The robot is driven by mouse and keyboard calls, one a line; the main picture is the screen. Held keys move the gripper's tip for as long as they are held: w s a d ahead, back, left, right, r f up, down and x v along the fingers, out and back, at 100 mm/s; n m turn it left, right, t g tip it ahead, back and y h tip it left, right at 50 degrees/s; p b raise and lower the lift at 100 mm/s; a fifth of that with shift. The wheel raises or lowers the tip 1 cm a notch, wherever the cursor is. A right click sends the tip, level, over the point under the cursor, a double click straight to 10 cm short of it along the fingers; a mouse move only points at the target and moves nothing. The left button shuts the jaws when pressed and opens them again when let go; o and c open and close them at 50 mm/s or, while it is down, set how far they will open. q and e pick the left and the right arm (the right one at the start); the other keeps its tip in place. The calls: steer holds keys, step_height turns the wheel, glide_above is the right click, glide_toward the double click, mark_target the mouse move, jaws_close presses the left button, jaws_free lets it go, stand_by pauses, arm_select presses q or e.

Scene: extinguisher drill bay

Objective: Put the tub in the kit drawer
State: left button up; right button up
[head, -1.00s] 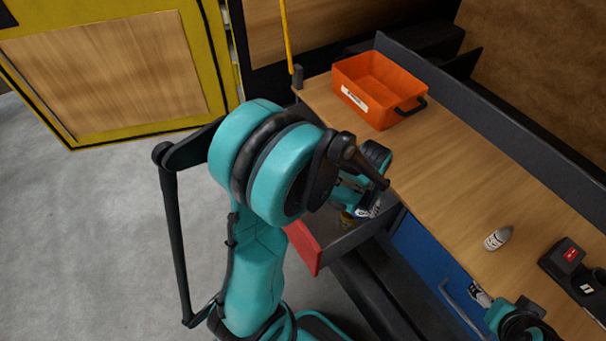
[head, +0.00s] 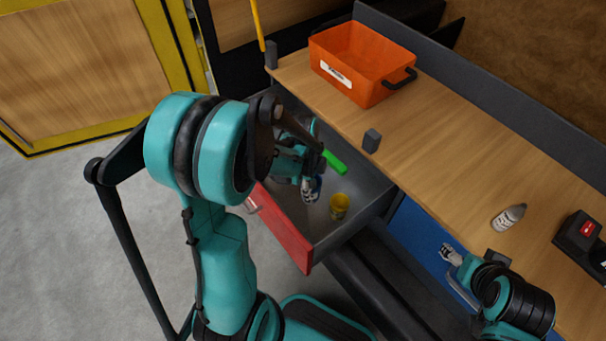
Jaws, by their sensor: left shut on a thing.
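The kit drawer (head: 352,228) is pulled out below the worktop, with a grey inside and a red front (head: 283,232). My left gripper (head: 309,196) is low over the drawer, inside its outline. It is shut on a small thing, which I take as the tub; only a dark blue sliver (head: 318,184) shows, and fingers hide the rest. A small yellow pot (head: 339,207) stands in the drawer just right of the gripper, apart from it. My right gripper (head: 446,249) is by the blue cabinet front, too small to read.
A green bar (head: 334,162) lies in the drawer. An orange bin (head: 385,93) stands on the worktop (head: 440,140), with a grey block (head: 371,140) at its edge. A white bottle (head: 508,217) and a black device (head: 577,240) are at the right.

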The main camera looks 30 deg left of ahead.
arm_select(q)
steer(key=shift+s+a+f+m, duration=0.15)
steer(key=shift+f+m, duration=0.2)
steer(key=shift+m, duration=0.45)
step_height(320, 180, down, 10)
steer(key=b, duration=0.5)
steer(key=shift+r, duration=0.1)
steer(key=o, duration=1.3)
